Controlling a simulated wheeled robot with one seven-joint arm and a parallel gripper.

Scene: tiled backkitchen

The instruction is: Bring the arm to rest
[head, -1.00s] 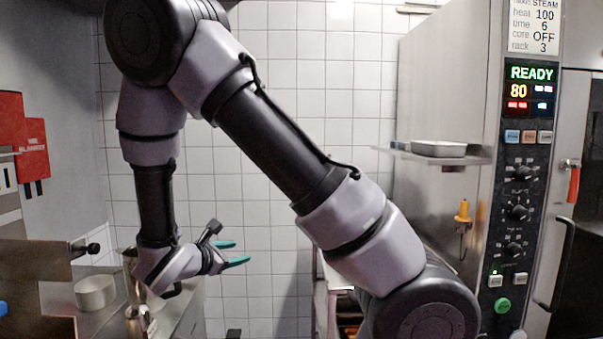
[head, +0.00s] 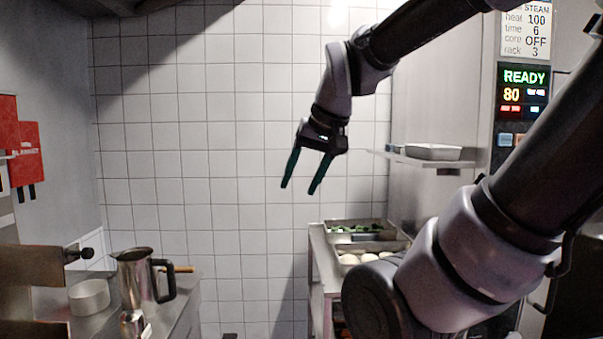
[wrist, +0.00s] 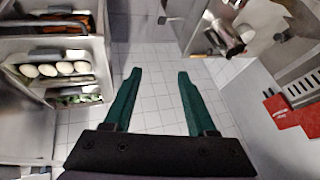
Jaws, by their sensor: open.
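My gripper (head: 305,180) hangs in the air in front of the tiled wall in the head view, its two green fingers pointing down and a little left. The fingers are apart with nothing between them. In the wrist view, my gripper (wrist: 155,80) shows both fingers spread over the tiled floor (wrist: 152,107), touching nothing. My arm reaches in from the right side of the head view, its upper links partly out of the picture.
Trays of white rounded items (head: 360,257) and green food (head: 355,227) stand on a steel rack below right. A metal jug (head: 136,280) and a white bowl (head: 89,297) stand on the left counter. A steam oven with a READY display (head: 527,77) is at right.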

